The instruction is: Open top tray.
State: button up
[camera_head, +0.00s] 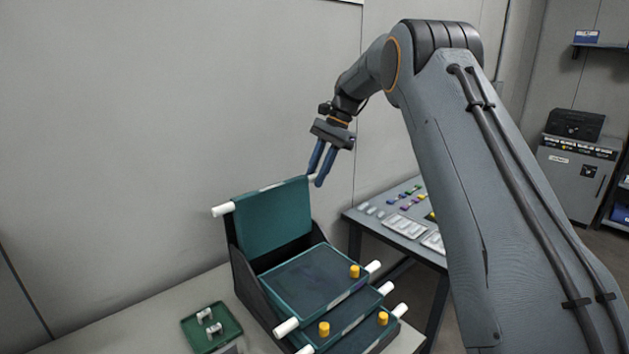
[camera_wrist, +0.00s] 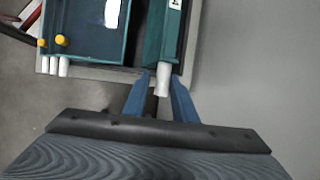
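The top tray (camera_head: 272,222) is a teal panel tilted up nearly upright at the back of the black stacked-tray rack (camera_head: 245,275). A white peg handle (camera_head: 222,209) sticks out from its left end. The white handle at its right end shows in the wrist view (camera_wrist: 163,82). My gripper (camera_head: 315,180) is at that right end, with its blue fingers pointing down. In the wrist view my gripper (camera_wrist: 160,84) is open, with the right handle between its fingers and a gap visible on each side.
Lower teal trays (camera_head: 315,283) with yellow knobs (camera_head: 354,271) and white pegs step forward below. A small green tray (camera_head: 212,328) with white parts lies on the table at left. A second table (camera_head: 385,226) with coloured parts stands behind right. The grey wall is close behind.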

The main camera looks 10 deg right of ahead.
jog(key=b+v, duration=0.1)
jog(key=v, duration=0.5)
jog(key=shift+b, duration=0.35)
jog(key=shift+d, duration=0.1)
jog(key=s+d+f+n+t+h, duration=0.1)
jog(key=s+f+n, duration=0.2)
jog(key=s, duration=1)
jog(key=s+d+f+n+h, duration=0.2)
jog(key=s+f+n, duration=0.2)
jog(key=s+f, duration=0.5)
jog(key=s+d+f+n+t+h, duration=0.1)
jog(key=s+f+n, duration=0.3)
jog(key=s, duration=1.2)
jog(key=shift+s+d+f+t+h, duration=0.35)
jog(key=shift+d+f, duration=0.35)
jog(key=shift+f, duration=0.85)
